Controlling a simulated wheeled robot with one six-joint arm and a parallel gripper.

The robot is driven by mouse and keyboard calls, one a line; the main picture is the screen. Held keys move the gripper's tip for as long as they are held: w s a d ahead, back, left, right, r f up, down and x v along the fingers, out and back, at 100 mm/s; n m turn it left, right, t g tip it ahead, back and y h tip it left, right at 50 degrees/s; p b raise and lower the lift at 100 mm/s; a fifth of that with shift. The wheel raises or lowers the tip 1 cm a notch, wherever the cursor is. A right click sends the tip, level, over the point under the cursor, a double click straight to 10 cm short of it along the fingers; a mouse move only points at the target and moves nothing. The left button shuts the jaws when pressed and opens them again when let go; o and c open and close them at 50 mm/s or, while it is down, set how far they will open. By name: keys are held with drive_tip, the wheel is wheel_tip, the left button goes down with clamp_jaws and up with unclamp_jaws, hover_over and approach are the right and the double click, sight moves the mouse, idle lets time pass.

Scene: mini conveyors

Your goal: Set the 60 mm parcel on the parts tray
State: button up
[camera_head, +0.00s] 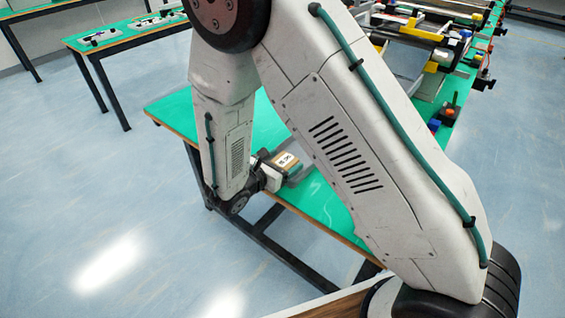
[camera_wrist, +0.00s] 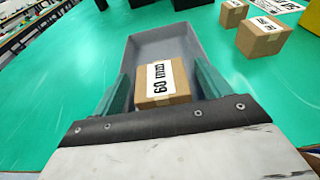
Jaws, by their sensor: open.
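The 60 mm parcel (camera_wrist: 166,91) is a small brown box with a white label reading 60 mm on top. In the wrist view it sits between the two teal fingers of my gripper (camera_wrist: 162,73), which is open around it. The grey parts tray (camera_wrist: 165,45) stretches out beyond the parcel, and the parcel is at its near end. My gripper hides the near edge of the tray, and I cannot tell how the parcel's underside rests. In the head view the labelled parcel (camera_head: 287,160) shows just beyond my wrist, low over the green table.
Two other brown parcels stand on the green table (camera_wrist: 60,110) right of the tray: a nearer one (camera_wrist: 264,38) and a smaller one (camera_wrist: 232,14). A yellow object (camera_wrist: 311,18) is at the far right edge. Conveyors (camera_head: 420,40) stand further back. The table left of the tray is clear.

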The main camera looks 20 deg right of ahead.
drive_tip(key=v, duration=1.2)
drive_tip(key=s+d+r+m+g+y, duration=0.2)
drive_tip(key=s+d+r+m+g, duration=0.25)
drive_tip(key=d+r+m, duration=0.3)
drive_tip(key=s+d+r+m+g+y, duration=0.1)
drive_tip(key=s+d+r+m+g, duration=0.2)
drive_tip(key=d+r+m+g, duration=0.35)
drive_tip(key=s+d+r+m+t+y, duration=0.2)
drive_tip(key=s+r+m+y, duration=0.2)
drive_tip(key=s, duration=0.3)
drive_tip(key=s+d+r+m+t+y, duration=0.2)
drive_tip(key=s+r+m+y, duration=0.2)
drive_tip(key=s+m+y, duration=0.1)
drive_tip(key=shift+s+m+y, duration=0.3)
drive_tip(key=shift+s+m, duration=0.6)
drive_tip(key=shift+s, duration=0.4)
